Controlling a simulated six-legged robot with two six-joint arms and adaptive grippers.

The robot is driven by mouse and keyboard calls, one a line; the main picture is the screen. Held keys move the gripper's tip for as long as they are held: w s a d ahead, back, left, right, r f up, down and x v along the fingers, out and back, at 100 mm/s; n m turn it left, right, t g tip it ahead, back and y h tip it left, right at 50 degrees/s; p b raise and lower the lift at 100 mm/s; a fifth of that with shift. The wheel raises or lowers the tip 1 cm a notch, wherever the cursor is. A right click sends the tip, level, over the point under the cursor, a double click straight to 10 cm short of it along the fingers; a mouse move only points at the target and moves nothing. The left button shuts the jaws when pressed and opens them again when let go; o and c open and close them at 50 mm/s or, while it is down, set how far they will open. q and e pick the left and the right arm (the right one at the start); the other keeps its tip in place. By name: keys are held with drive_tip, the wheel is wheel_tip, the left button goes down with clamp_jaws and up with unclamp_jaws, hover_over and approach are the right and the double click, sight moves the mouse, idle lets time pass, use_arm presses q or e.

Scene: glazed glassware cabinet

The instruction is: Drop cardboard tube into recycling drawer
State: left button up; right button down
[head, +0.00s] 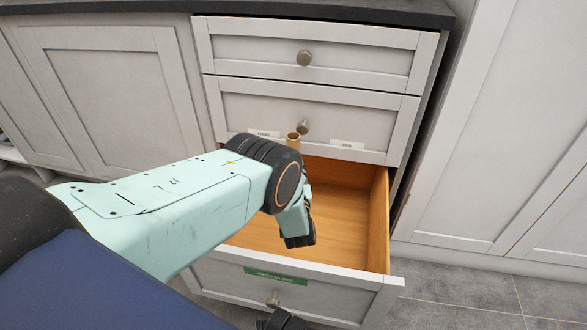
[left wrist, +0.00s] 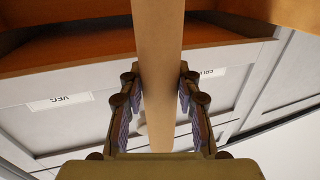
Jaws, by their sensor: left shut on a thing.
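The cardboard tube is a plain brown cylinder; its top end (head: 293,139) shows above my left wrist in the head view. In the left wrist view the tube (left wrist: 158,35) runs between the fingers of my left gripper (left wrist: 159,82), which is shut on it. The recycling drawer (head: 330,288) is pulled open, with a green label on its front and a bare wooden floor. My left wrist is over this drawer. In the head view my arm hides most of the tube and its lower end.
Two shut drawers stand above, the lower one (head: 245,112) with small white labels, which also show in the left wrist view (left wrist: 60,102). Its knob (head: 303,127) is close to the tube's top. A tall cabinet (head: 490,130) stands at right, with grey floor (head: 460,285) before it.

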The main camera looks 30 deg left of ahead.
use_arm(q)
drive_tip(key=o, duration=1.1)
